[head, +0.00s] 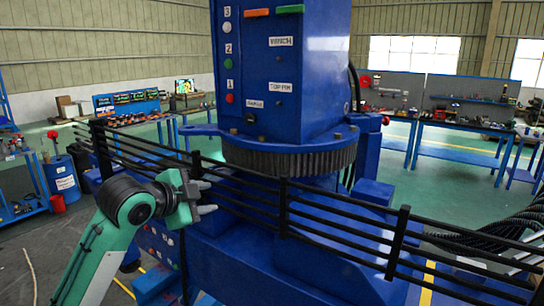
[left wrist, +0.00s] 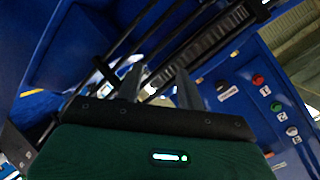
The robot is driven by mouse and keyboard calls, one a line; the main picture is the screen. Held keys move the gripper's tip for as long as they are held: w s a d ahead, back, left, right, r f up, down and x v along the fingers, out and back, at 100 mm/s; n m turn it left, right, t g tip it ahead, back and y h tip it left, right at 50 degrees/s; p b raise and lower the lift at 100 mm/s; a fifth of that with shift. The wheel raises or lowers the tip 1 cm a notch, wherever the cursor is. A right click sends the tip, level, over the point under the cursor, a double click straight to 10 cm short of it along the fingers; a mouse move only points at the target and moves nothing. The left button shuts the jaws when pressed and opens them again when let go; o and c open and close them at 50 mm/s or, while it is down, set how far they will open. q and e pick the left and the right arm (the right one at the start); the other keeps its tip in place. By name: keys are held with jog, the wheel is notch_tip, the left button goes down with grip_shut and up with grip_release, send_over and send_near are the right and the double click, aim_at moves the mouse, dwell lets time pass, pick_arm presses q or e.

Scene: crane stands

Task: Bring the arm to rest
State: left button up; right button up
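My left arm (head: 110,230) comes in from the lower left of the head view, green with dark joints. Its gripper (head: 206,198) points right, in front of the black railing of the blue crane stand (head: 285,75). The two grey fingers are apart with nothing between them. In the left wrist view the open left gripper (left wrist: 158,88) shows its fingers against the railing and blue crane body. I cannot tell whether the fingers touch a rail. My right gripper is not in view.
The black railing (head: 283,205) runs across the front of the crane. A control panel (left wrist: 272,100) with coloured buttons is at the right of the left wrist view. Blue workbenches (head: 463,135) stand at the back right. Green floor (head: 395,180) is clear behind the crane.

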pick_arm(q)
jog(key=s+a+f+n+g+y, duration=0.15)
jog(key=s+f+n, duration=0.4)
jog(key=f, duration=0.85)
jog(key=s+f+n+g+y, duration=0.1)
jog(key=s+f+n+g, duration=0.1)
jog(key=s+f, duration=0.85)
jog(key=s+a+f+n+g+y, duration=0.2)
jog(key=s+a+f+n, duration=0.15)
jog(key=s+f, duration=0.6)
jog(key=s+a+f+n+g+y, duration=0.3)
jog(key=s+f, duration=0.4)
jog(key=s, duration=0.6)
notch_tip(320, 180, down, 33)
jog(key=g+h+b, duration=0.1)
jog(key=b, duration=0.1)
jog(key=s+a+f+g+b, duration=0.1)
jog(key=s+a+f+b, duration=0.1)
jog(key=s+f, duration=1.7)
notch_tip(320, 180, down, 3)
jog(key=shift+s+a+r+n, duration=0.2)
jog(key=shift+s+a+n, duration=0.1)
jog(key=shift+a, duration=0.25)
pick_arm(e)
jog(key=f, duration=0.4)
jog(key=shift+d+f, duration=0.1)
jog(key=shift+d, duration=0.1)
